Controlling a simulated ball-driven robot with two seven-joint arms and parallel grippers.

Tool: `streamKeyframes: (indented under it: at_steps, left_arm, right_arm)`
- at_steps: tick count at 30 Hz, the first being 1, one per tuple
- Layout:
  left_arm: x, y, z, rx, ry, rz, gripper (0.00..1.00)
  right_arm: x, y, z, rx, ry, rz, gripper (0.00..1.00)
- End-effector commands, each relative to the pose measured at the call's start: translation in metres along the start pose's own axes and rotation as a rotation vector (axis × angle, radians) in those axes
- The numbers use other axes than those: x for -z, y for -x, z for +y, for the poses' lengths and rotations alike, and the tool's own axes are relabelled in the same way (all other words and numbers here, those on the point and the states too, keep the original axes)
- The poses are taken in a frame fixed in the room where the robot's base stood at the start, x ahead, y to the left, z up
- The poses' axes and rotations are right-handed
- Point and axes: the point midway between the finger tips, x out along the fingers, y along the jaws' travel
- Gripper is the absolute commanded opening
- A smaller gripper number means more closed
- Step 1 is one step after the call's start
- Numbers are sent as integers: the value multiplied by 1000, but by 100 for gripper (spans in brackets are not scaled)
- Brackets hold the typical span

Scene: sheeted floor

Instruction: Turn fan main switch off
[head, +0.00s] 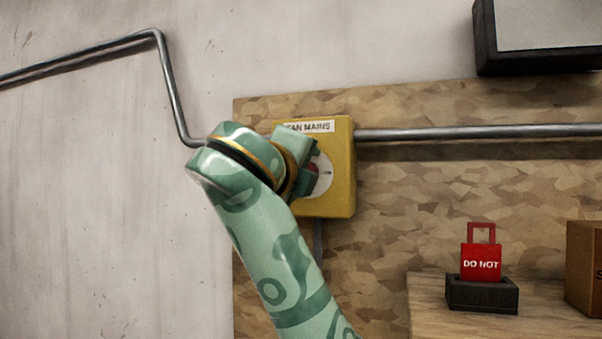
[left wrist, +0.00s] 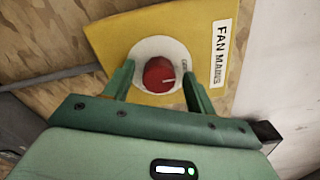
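The fan main switch is a yellow box (head: 341,190) labelled "FAN MAINS", mounted on the wooden board. Its red knob (left wrist: 158,75) sits on a round white plate (left wrist: 147,49) in the left wrist view. A pale pointer line on the knob points toward the label side. Small lettering on the plate is too small to read surely. My left gripper (left wrist: 158,88) is open, with one finger on each side of the knob and visible gaps between. In the head view, my left gripper (head: 316,165) covers the box's left part and most of the knob. My right gripper is out of view.
A metal conduit (head: 480,132) runs right from the box; another bent pipe (head: 170,80) is on the left wall. A dark-framed panel (head: 485,45) hangs upper right. A red "DO NOT" tag (head: 481,262) stands in a black holder (head: 482,296) on a wooden shelf (head: 430,300), beside a brown box (head: 583,265).

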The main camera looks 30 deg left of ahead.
Motion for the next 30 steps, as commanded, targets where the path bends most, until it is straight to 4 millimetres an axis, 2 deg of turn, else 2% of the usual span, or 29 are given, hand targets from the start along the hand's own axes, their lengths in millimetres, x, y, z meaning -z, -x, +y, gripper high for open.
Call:
streamKeyframes:
  at_steps: [7,11,14,21,25,27,30]
  left_arm:
    - [0,0,1,-1,-1,0,55]
    - [0,8,1,0,0,-1,55]
    - [1,25,1,3,2,-1,55]
    - [0,88,1,6,3,-2,55]
    - [0,112,0,9,3,-3,55]
    - [4,112,8,3,1,-1,55]
    - [5,116,9,1,1,0,55]
  right_arm:
    - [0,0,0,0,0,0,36]
    - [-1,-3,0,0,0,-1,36]
    - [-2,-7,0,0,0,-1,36]
    - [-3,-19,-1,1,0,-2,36]
    - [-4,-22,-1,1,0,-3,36]
    - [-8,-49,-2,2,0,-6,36]
    - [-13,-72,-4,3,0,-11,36]
